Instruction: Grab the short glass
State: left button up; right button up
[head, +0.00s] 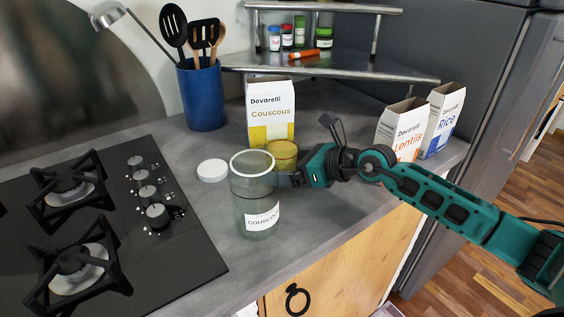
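A short glass (285,151) stands on the counter in front of the couscous box. It looks yellowish, with the box behind it, and its lower part is partly hidden. A taller clear jar (257,190) with a "couscous" label stands in front and to its left. My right gripper (288,180) reaches in from the right, low beside the short glass and close behind the tall jar's right side. Its fingertips are small and partly hidden, so I cannot tell whether they are open or touching anything. My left gripper is not in view.
A white lid (212,170) lies left of the jar. The couscous box (271,108) stands behind; lentils (402,130) and rice (442,120) boxes stand right. A blue utensil pot (202,97), metal shelf (330,65) and gas hob (110,235) surround the counter. The front-centre counter is clear.

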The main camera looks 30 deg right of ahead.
jog(key=shift+x, duration=0.9)
jog(key=shift+r, duration=0.1)
jog(key=c, duration=1.4)
